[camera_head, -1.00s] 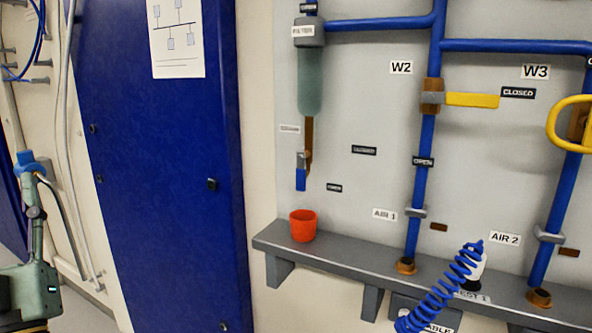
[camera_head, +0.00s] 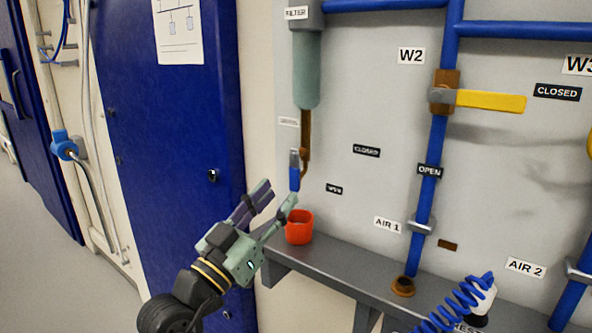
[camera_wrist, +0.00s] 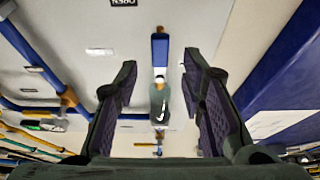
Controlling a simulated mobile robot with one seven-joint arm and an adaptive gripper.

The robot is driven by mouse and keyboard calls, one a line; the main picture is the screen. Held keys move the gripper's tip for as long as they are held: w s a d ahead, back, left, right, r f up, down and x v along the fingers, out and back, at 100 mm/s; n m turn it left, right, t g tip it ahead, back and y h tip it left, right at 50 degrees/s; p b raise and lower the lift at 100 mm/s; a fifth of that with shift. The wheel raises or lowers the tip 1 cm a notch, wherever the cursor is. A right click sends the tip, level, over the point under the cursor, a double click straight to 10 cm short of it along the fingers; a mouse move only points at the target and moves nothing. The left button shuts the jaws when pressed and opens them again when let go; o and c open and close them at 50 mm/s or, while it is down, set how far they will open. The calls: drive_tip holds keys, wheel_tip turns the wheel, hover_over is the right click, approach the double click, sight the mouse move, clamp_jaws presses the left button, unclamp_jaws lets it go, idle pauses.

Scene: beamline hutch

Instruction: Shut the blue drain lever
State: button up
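The blue drain lever (camera_head: 295,178) hangs straight down below the brown drain pipe (camera_head: 306,130) under the green filter (camera_head: 307,75). A "CLOSED" label (camera_head: 366,151) is to its right, and a smaller label (camera_head: 334,188) that seems to read "OPEN" is lower. My gripper (camera_head: 277,197) is open, just left of and below the lever, with its fingers pointing up toward the panel. In the wrist view the blue lever (camera_wrist: 160,48) appears between and beyond the spread fingers (camera_wrist: 160,70). I see no clear contact.
A red cup (camera_head: 299,228) stands on the grey shelf (camera_head: 345,262) just below the lever, close to my gripper. A yellow lever (camera_head: 490,101) sits on the blue pipe to the right. A coiled blue hose (camera_head: 455,308) is at lower right. A blue door (camera_head: 165,130) is on the left.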

sight(293, 179)
drive_tip(key=p+x, duration=0.1)
drive_tip(key=x, duration=0.5)
drive_tip(key=shift+w+d+r+p, duration=0.15)
drive_tip(key=shift+w+p, duration=0.1)
drive_tip(key=shift+p, duration=0.15)
clamp_jaws()
idle(0.4)
